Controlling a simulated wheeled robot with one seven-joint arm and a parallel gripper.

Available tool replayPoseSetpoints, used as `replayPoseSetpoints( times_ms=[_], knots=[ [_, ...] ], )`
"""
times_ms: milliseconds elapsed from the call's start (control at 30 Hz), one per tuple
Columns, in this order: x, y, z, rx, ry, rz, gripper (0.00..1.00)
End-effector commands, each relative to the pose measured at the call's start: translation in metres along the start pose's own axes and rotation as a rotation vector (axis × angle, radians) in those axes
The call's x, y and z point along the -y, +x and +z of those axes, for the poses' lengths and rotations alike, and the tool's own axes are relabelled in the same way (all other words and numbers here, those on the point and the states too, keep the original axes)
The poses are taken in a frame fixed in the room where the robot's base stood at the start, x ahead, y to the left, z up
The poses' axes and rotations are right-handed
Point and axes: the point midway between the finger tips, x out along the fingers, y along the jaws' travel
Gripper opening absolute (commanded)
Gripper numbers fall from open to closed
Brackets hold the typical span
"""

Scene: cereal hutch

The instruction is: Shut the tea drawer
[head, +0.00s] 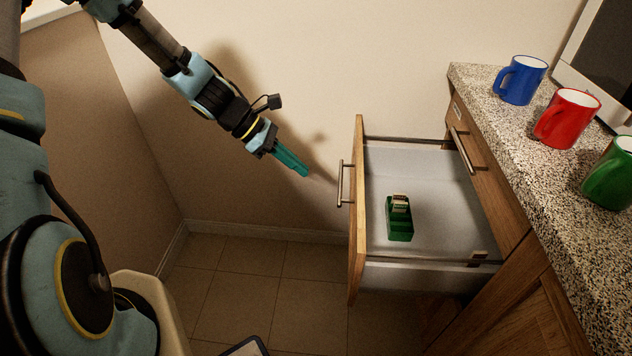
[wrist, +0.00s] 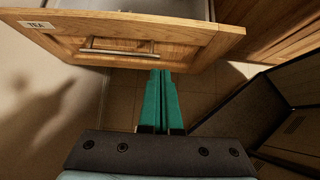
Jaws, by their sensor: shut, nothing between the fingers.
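The tea drawer (head: 356,215) stands pulled out from the wooden cabinet in the head view. Its wooden front has a metal bar handle (head: 343,184), and a label reading TEA shows on it in the wrist view (wrist: 38,25). A green box with small packets (head: 399,220) lies inside on the pale drawer floor. My gripper (head: 306,173) has teal fingers shut together with nothing between them. It is to the left of the drawer front, apart from it, a little above handle height in the picture. In the wrist view the fingertips (wrist: 162,72) point toward the drawer front below the handle.
A speckled countertop (head: 478,85) holds a blue mug (head: 520,80), a red mug (head: 567,118) and a green mug (head: 610,172), with an appliance (head: 600,50) behind. Another drawer handle (head: 462,150) is on the cabinet.

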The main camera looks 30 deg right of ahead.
Motion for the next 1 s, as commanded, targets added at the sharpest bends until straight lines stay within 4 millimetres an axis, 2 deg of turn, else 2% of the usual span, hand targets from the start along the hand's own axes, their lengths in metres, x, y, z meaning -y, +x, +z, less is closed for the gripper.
replayPoseSetpoints(
  times_ms=[167, 567, 700, 1000],
  knots=[
    [0.001, 0.023, 0.001, 0.001, 0.001, -0.004, 0.00],
    [0.002, 0.099, 0.000, -0.001, 0.002, -0.004, 0.00],
    [0.001, 0.112, 0.017, -0.002, 0.005, -0.002, 0.00],
    [0.001, 0.124, 0.028, -0.004, 0.005, -0.001, 0.00]
  ],
)
